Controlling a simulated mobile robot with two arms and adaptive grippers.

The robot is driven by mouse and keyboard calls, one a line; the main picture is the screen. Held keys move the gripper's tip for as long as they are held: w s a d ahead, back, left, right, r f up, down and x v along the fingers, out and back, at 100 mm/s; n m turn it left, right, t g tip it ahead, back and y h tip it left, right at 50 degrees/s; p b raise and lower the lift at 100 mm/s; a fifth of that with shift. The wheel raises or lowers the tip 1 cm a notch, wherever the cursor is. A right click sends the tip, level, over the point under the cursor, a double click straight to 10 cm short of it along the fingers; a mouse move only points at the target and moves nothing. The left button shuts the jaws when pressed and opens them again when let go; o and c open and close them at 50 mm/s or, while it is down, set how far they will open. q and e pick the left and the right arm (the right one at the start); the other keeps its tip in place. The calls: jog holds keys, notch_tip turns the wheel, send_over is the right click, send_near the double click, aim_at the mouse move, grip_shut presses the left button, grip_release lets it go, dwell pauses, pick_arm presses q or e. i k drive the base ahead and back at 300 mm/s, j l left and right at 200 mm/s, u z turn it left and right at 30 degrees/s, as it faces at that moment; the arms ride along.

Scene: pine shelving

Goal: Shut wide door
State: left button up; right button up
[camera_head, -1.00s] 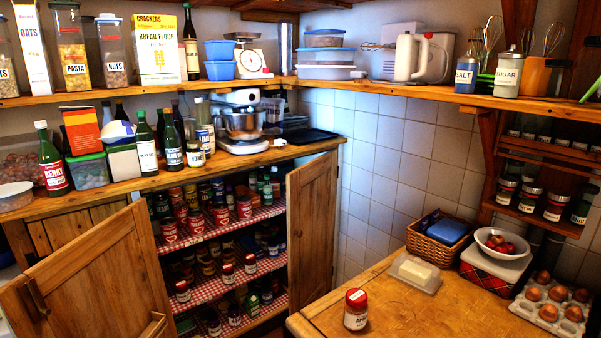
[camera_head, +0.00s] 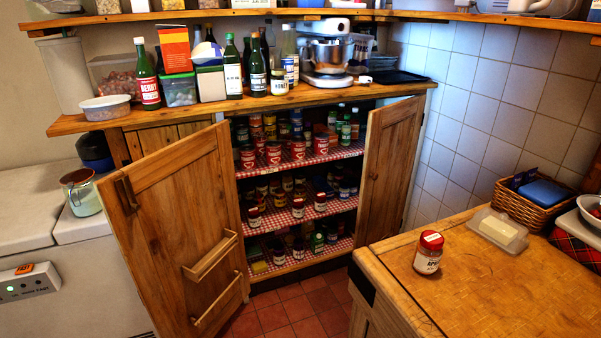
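A wide wooden door (camera_head: 176,222) stands open on the left of the cupboard, swung out towards me. It has a dark handle (camera_head: 127,192) near its upper left edge and two small wooden rails on its inner face. A narrower wooden door (camera_head: 389,168) stands open on the right side of the cupboard. Between them, shelves (camera_head: 297,216) with red checked lining hold several cans, jars and bottles. Neither of my grippers shows in the head view.
A wooden table (camera_head: 480,285) with a red-lidded jar (camera_head: 428,252) and a butter dish (camera_head: 497,230) stands at the right. White appliances (camera_head: 40,225) stand left of the wide door. Red floor tiles (camera_head: 290,308) show clear between door and table.

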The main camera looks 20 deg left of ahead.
aim_at(184, 246)
jog(key=j+z, duration=0.1)
jog(key=j, duration=0.45)
jog(key=k+j, duration=0.1)
jog(key=j, duration=0.45)
jog(key=k+j+z, duration=0.15)
jog(key=j, duration=0.4)
jog(key=i+j, duration=0.05)
